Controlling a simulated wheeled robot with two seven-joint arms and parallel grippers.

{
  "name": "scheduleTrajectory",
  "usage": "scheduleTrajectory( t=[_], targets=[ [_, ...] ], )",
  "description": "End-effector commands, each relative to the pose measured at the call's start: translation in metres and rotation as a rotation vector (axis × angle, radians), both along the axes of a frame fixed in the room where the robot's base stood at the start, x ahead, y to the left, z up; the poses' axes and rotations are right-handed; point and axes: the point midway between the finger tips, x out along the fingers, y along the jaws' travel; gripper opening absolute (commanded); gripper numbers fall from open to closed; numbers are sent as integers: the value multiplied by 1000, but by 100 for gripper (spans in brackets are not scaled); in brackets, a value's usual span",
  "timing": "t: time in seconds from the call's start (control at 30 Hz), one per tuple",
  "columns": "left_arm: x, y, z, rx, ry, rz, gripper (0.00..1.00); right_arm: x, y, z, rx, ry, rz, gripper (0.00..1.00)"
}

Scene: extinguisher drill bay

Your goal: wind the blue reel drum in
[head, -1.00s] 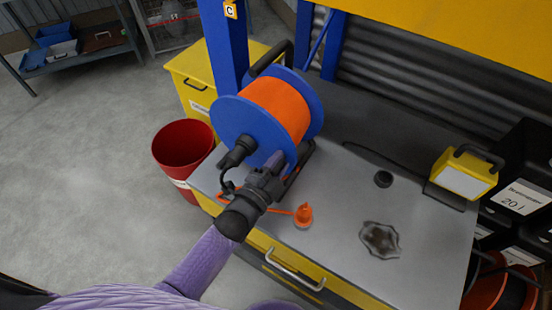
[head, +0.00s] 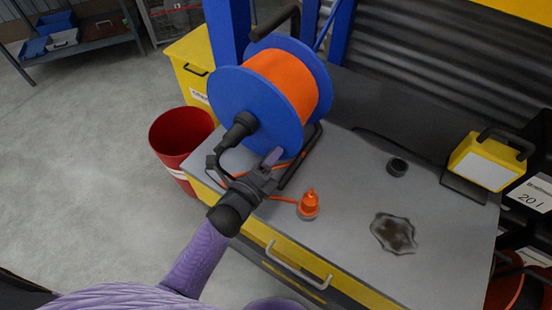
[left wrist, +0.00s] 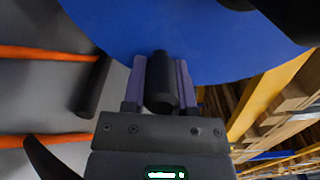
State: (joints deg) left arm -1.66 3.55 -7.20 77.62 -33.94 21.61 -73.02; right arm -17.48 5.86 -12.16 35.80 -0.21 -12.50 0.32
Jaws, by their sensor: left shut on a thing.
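The blue reel drum (head: 229,92), wound with orange cable (head: 285,82), stands in a dark frame on the grey bench top. A black hub piece (head: 238,128) sticks out from its near face. My left gripper (head: 271,160) is at the lower right of that face. In the left wrist view my left gripper (left wrist: 160,80) is shut on a black cylindrical crank knob (left wrist: 160,90) in front of the blue drum face (left wrist: 200,40). The knob is mostly hidden in the head view. An orange plug (head: 309,204) at the cable's end stands on the bench. My right gripper is not in view.
The floor at left is clear.

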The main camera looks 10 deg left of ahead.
Motion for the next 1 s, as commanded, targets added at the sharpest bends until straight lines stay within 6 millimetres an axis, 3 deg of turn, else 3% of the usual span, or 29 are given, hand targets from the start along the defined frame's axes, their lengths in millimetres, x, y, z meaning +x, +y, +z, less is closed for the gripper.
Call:
scheduleTrajectory(
  t=[0.67,0.7,0.83,1.0],
  targets=[
    [1,3,-5,53,-15,0,0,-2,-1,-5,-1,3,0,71],
    [1,3,-5,53,-16,0,42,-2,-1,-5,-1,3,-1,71],
    [1,3,-4,53,-16,0,69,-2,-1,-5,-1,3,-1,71],
    [1,3,-4,52,-17,0,71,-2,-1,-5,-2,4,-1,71]
  ],
)
